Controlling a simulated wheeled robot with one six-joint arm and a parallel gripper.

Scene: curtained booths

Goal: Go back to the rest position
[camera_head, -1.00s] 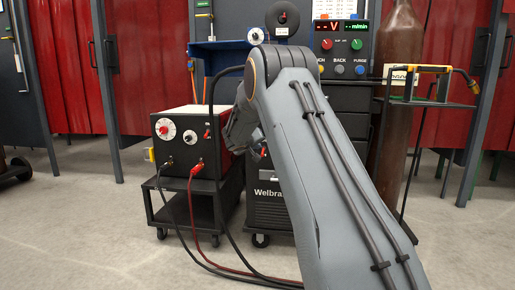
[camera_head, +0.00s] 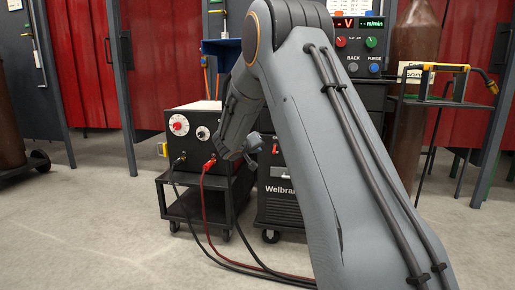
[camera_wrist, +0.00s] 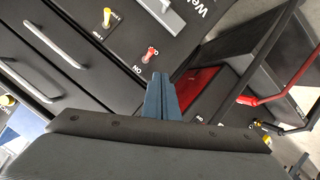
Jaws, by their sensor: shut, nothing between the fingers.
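My gripper (camera_wrist: 159,80) shows in the wrist view as two blue-grey fingers pressed together, with nothing between them. In the head view its end (camera_head: 256,148) hangs low at the end of my folded arm, in front of the gap between the black-and-red control box (camera_head: 187,150) and the welding machine (camera_head: 283,205). In the wrist view it points toward a dark panel with a red knob (camera_wrist: 150,54) and a yellow knob (camera_wrist: 107,17). I cannot tell the exact gap to that panel.
The control box stands on a black wheeled cart (camera_head: 190,215). Red and black cables (camera_head: 206,220) run from it across the floor. A brown gas cylinder (camera_head: 415,40) and a side shelf with a torch (camera_head: 435,68) stand at right.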

